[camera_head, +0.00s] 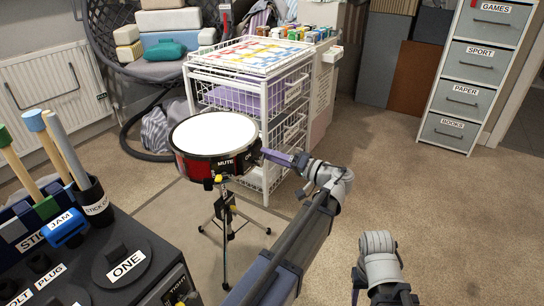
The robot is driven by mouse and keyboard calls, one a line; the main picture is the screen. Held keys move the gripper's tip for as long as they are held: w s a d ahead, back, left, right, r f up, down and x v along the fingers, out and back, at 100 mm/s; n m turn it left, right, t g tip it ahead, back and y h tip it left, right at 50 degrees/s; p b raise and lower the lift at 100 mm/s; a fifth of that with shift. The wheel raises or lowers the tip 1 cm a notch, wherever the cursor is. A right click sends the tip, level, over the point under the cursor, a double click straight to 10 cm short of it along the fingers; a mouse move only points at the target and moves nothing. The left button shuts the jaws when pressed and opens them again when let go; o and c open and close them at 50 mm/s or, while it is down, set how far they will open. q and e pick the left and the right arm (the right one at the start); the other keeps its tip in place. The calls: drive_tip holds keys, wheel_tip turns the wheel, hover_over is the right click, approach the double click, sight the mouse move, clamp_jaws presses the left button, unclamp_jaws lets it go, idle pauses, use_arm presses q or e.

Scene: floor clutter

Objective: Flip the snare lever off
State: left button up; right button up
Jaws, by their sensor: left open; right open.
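The snare drum (213,133) has a white head and a red shell, and stands on a tripod stand (227,215) left of centre. Labels reading "MUTE" and "O…" (236,161) show on its front right side; the last one is partly cut off. A small dark and yellow part (219,179) sits under the label; I cannot tell whether it is the lever. My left gripper (279,158) is open, with its purple fingers close to the drum's right side; contact cannot be told. My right gripper (358,284) is open and empty low in the view, away from the drum.
A white wire trolley (262,80) stands right behind the drum. A dark case (120,265) with labelled knobs and a stick cup (97,207) fills the lower left. Grey drawers (466,97) stand at the back right. The carpet (440,215) on the right is clear.

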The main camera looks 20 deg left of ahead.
use_arm(q)
drive_tip(key=shift+c, duration=0.2)
clamp_jaws()
idle(0.3)
drive_tip(key=shift+w+f+m+b, duration=0.1)
drive_tip(key=shift+f+m+b, duration=0.1)
drive_tip(key=shift+m, duration=0.45)
drive_tip(key=shift+w+f+m+b, duration=0.1)
drive_tip(key=shift+f+m+b, duration=0.1)
drive_tip(key=shift+m, duration=0.45)
drive_tip(key=shift+o, duration=0.2)
unclamp_jaws()
drive_tip(key=shift+d, duration=0.1)
